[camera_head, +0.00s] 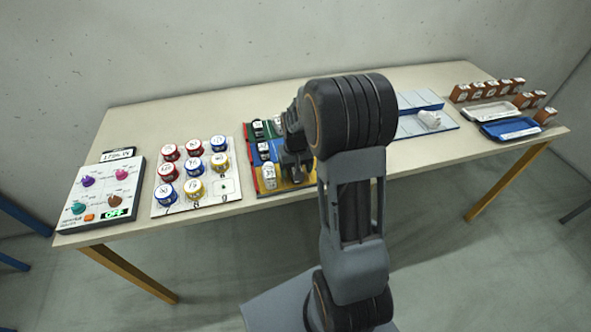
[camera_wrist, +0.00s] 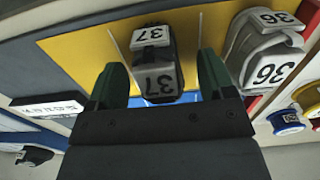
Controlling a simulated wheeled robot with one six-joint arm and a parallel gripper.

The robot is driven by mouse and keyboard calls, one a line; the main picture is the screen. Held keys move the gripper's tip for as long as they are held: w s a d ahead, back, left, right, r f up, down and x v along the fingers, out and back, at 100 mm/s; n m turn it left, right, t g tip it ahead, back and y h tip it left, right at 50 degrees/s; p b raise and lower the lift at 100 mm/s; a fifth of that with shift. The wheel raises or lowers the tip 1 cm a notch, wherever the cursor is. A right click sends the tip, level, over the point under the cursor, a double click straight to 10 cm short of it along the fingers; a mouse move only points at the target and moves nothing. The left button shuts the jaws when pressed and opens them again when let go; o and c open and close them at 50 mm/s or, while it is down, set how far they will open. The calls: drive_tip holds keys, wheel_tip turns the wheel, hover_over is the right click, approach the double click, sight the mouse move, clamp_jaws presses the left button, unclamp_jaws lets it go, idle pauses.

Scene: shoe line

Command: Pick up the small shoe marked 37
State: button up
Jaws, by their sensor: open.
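The small shoe marked 37 (camera_wrist: 158,72) is dark grey with white number patches. It stands on a yellow strip (camera_wrist: 85,50) in the wrist view, where the picture is upside down. My gripper (camera_wrist: 161,76) is open, with one dark green finger on each side of this shoe. I cannot tell whether the fingers touch it. In the head view my gripper (camera_head: 295,172) is low over the yellow part of the coloured board, and my arm hides the shoe marked 37.
A lighter shoe marked 36 (camera_wrist: 262,55) stands close beside, right of my gripper in the wrist view. Other small shoes (camera_head: 258,130) are on the coloured board. Numbered cans (camera_head: 193,166) stand left of it. A blue board with a white object (camera_head: 429,119) lies right.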

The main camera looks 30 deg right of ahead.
drive_tip(key=shift+f, duration=0.45)
drive_tip(key=shift+c, duration=0.4)
drive_tip(key=c, duration=0.9)
